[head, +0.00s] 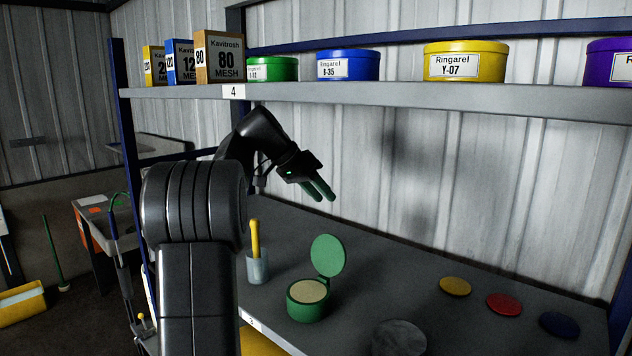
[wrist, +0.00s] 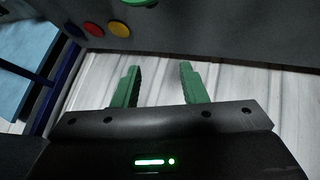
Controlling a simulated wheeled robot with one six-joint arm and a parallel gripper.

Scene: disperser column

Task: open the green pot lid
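The green pot (head: 307,303) stands on the grey lower shelf in the head view, with pale yellowish contents showing. Its round green lid (head: 328,255) stands raised, upright at the pot's back edge, so the pot is open. My gripper (head: 326,192) is in the air above and behind the lid, apart from it, fingers pointing down to the right. In the wrist view the two green fingers (wrist: 158,80) are spread apart with nothing between them. Part of a green round thing (wrist: 138,2) shows at the top edge of the wrist view; I cannot tell which part of the pot it is.
Yellow (head: 455,287), red (head: 503,304) and blue (head: 559,324) discs lie to the right on the lower shelf (head: 365,290). A cup with a yellow-handled tool (head: 256,250) stands left of the pot. The upper shelf (head: 420,97) holds boxes and round tins.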

